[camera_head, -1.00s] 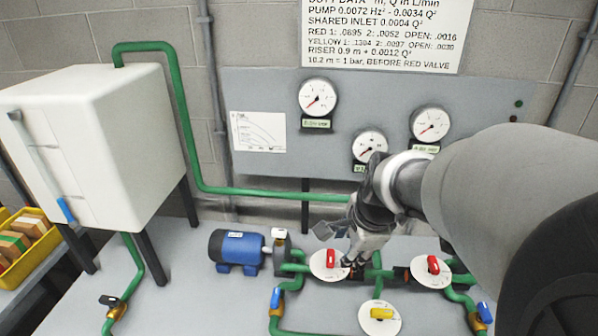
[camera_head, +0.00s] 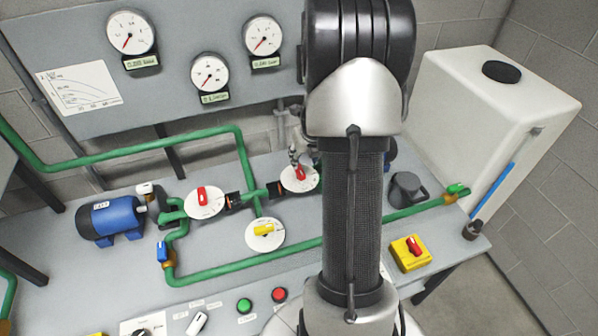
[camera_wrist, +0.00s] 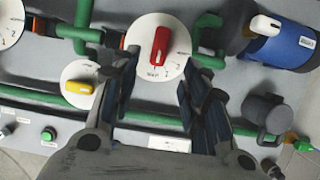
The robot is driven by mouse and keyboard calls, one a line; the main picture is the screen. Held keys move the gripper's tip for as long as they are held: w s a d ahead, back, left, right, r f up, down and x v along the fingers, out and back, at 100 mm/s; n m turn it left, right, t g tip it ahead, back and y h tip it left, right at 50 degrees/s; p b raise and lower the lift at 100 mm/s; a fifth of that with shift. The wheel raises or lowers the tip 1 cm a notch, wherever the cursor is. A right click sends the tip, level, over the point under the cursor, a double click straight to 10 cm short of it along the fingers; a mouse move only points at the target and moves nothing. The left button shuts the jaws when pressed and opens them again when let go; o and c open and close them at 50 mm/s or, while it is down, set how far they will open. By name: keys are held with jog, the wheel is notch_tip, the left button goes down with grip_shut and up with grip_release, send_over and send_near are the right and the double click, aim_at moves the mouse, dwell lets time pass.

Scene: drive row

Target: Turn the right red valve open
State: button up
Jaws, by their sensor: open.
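The right red valve (camera_head: 300,178) is a red lever on a white dial, partly hidden by my arm. In the wrist view the red lever (camera_wrist: 159,46) points nearly straight up and down, leaning slightly. My gripper (camera_wrist: 160,70) is open and empty, its dark fingers on either side of the dial's lower part. The lever lies between and beyond the fingertips; I see no contact. In the head view my gripper (camera_head: 297,158) is small, close at the dial, and mostly hidden.
The left red valve (camera_head: 203,201) and a yellow valve (camera_head: 264,230) stand nearby on green pipes. A blue motor (camera_wrist: 285,38) and a dark grey round part (camera_wrist: 266,115) lie right of the dial. A white tank (camera_head: 490,100) stands far right. Gauges (camera_head: 209,74) hang behind.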

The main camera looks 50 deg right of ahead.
aim_at(300, 170)
jog(key=b+x, duration=0.3)
jog(key=x, duration=0.7)
jog(key=shift+w+f, duration=0.1)
jog(key=shift+w, duration=0.05)
grip_shut()
